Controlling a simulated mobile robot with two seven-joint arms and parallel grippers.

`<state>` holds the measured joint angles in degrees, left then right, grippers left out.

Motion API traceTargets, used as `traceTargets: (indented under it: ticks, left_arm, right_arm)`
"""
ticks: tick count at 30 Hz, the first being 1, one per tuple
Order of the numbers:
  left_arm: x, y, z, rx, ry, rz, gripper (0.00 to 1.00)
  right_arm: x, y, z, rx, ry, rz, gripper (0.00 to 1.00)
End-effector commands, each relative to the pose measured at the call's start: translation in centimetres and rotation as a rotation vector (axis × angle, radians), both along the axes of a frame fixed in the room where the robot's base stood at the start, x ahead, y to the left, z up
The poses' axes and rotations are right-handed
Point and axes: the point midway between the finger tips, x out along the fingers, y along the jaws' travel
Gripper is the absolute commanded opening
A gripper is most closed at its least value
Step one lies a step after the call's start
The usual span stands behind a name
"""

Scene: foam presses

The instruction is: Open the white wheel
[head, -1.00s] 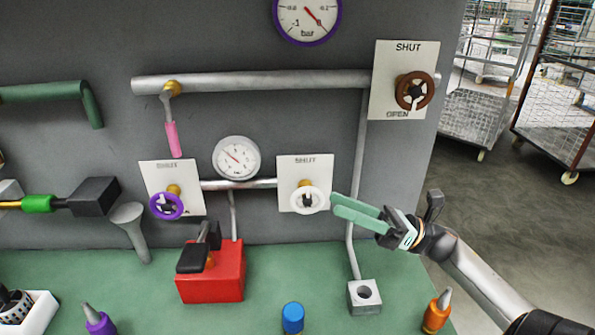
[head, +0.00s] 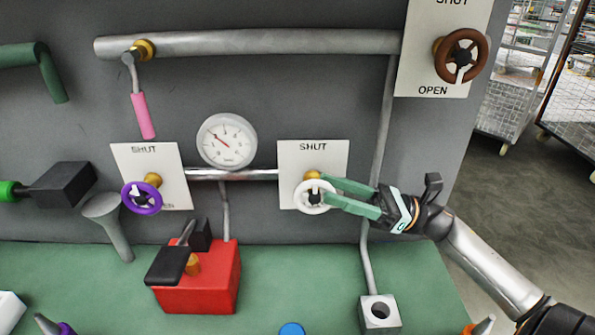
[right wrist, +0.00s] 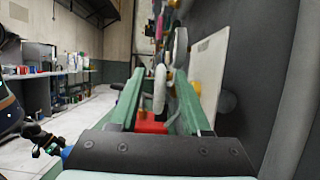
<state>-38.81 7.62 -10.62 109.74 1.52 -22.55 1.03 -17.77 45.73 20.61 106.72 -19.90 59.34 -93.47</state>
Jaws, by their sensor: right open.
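The white wheel (head: 315,197) sits on a brass stem in front of a white plate (head: 340,160) marked SHUT at its top. My right gripper (head: 328,190) has come in from the right and is open, with its green fingertips at the wheel's right side, one higher and one lower. In the right wrist view the white wheel (right wrist: 160,88) shows edge-on between the two green fingers. I cannot tell whether the fingers touch it. The lower part of the plate is hidden behind the wheel and fingers. My left gripper is not in view.
A purple wheel (head: 142,198) and a round gauge (head: 226,141) are to the left. A brown wheel (head: 461,56) is at the upper right. A thin pipe (head: 380,130) runs down behind my fingers to a grey block (head: 380,314). A red box (head: 200,280) stands on the green bench.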

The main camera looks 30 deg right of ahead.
Motion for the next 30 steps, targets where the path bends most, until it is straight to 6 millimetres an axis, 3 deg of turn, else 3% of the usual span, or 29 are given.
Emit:
traceTargets:
  ticks: [1, 9, 23, 30]
  left_arm:
    - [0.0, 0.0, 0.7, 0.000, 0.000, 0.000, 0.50]
    - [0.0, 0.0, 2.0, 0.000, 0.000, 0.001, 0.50]
    - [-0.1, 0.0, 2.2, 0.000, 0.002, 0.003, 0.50]
    - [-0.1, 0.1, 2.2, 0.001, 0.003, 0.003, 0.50]
  right_arm:
    - [0.5, 1.0, 0.9, 0.000, -0.004, 0.004, 0.47]
    - [2.8, 4.5, 2.5, 0.000, -0.003, 0.001, 0.47]
    - [3.5, 5.7, 2.8, 0.000, 0.000, -0.001, 0.47]
    - [3.5, 5.7, 2.8, 0.000, 0.000, -0.001, 0.24]
